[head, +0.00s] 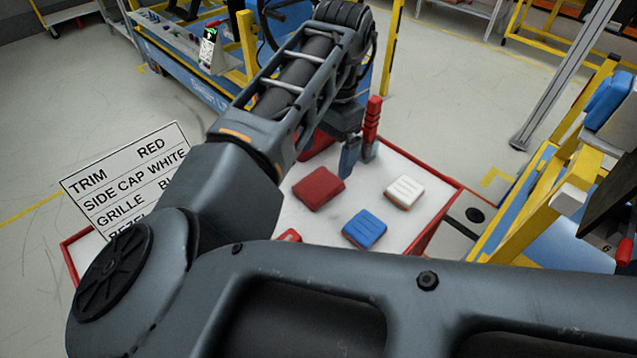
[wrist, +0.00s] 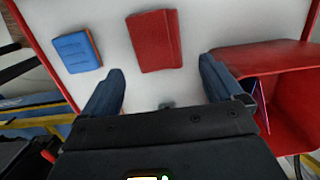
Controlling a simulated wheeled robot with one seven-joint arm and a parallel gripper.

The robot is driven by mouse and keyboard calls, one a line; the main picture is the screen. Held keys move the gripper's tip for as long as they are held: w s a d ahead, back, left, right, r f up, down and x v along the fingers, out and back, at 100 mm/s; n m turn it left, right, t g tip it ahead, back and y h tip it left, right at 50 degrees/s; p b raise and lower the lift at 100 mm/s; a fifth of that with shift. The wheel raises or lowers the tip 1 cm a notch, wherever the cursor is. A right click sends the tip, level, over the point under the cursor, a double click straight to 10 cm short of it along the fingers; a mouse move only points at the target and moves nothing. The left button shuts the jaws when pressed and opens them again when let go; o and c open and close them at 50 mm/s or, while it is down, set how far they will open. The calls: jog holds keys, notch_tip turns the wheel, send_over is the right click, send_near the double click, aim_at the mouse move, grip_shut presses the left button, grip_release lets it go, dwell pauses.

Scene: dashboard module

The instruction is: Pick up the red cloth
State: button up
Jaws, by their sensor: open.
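A red folded cloth (head: 318,187) lies on the white tabletop, left of the blue folded cloth (head: 364,229) in the head view. My gripper (head: 358,160) is beyond it in the head view, pointing down and partly hidden by my arm. In the wrist view my gripper (wrist: 160,66) is open and empty. The red cloth (wrist: 154,41) shows just ahead of the gap between the two fingers, apart from both. The blue cloth (wrist: 77,51) lies to its left.
A white folded cloth (head: 404,191) lies right of the red one. Another red piece (head: 289,235) is mostly hidden by my arm. A red open bin (wrist: 275,62) stands close to the right finger. The table has a red raised rim (head: 433,222).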

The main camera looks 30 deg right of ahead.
aim_at(320, 184)
jog(key=shift+s+a+f+p, duration=0.2)
jog(key=shift+a+f, duration=0.05)
jog(key=shift+f, duration=0.65)
jog(key=shift+s+a+f+p, duration=0.2)
jog(key=shift+a+f+p, duration=0.1)
jog(key=shift+f, duration=0.65)
jog(key=shift+s+a+f+p, duration=0.15)
jog(key=shift+s+a+f, duration=0.1)
jog(key=shift+f, duration=0.65)
jog(key=c, duration=1.1)
jog(key=shift+c, duration=0.2)
jog(key=shift+r, duration=0.1)
jog(key=shift+r+p, duration=0.85)
jog(key=shift+p, duration=0.05)
notch_tip(320, 184, up, 3)
jog(key=shift+p, duration=0.85)
jog(key=s+d+r, duration=0.6)
jog(key=d, duration=0.4)
jog(key=shift+b, duration=0.35)
jog(key=shift+r, duration=0.1)
